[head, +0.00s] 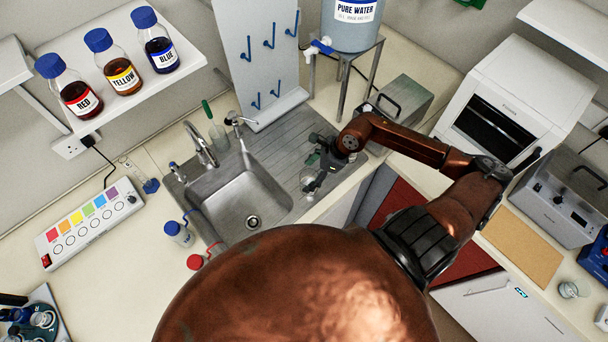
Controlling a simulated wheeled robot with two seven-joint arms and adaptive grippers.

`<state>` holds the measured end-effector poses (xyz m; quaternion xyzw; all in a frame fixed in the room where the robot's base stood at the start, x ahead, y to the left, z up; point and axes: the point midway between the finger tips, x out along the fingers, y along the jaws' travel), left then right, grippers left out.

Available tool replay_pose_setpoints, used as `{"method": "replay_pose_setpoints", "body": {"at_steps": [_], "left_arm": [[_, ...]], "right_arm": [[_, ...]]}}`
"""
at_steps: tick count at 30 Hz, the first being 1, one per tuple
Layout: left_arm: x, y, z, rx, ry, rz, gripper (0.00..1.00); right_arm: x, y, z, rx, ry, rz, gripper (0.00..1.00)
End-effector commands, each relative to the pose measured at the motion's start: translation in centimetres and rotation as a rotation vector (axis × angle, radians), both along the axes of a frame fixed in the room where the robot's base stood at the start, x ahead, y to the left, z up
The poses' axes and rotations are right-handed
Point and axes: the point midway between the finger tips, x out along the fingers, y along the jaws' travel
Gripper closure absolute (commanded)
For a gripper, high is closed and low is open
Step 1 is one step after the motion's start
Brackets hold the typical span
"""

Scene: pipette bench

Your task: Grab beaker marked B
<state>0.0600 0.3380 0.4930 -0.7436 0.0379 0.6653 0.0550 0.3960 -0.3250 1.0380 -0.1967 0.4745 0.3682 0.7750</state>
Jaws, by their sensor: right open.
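My right gripper (312,168) reaches over the ridged steel drainboard right of the sink, with its fingers pointing down and left. It is open. A clear glass vessel (311,181), which looks like a beaker, stands on the drainboard at the fingertips. The gripper partly hides it, and I cannot tell whether the fingers touch it. I cannot read a letter B on it. Another small clear glass vessel (569,290) stands on the right counter, with no readable mark. My left gripper is not in view.
The steel sink (240,205) and tap (203,148) lie left of the gripper. A blue-hooked rack (245,60) and the pure water tank (352,28) on its stand (371,75) rise behind. A grey box (403,102) stands close behind the arm.

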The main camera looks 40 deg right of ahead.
Motion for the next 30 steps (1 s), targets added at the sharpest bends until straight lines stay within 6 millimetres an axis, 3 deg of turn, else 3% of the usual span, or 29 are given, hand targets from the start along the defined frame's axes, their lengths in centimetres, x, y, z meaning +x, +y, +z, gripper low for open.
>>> {"method": "replay_pose_setpoints", "body": {"at_steps": [3,6,14,22,30], "left_arm": [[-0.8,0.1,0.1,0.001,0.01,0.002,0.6],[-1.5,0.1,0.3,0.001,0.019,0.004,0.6],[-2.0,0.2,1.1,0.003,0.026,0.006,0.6],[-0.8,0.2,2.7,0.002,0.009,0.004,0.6],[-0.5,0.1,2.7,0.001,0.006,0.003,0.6]], "right_arm": [[-0.8,-2.3,-0.6,-0.088,0.026,0.027,0.3],[-1.0,-2.7,-1.5,-0.107,0.034,0.027,0.3],[-0.8,-2.2,-3.8,-0.103,0.036,0.018,0.3],[0.0,-1.2,-7.2,-0.103,0.033,0.019,0.3],[0.3,-0.9,-8.0,-0.105,0.033,0.024,0.3]]}}
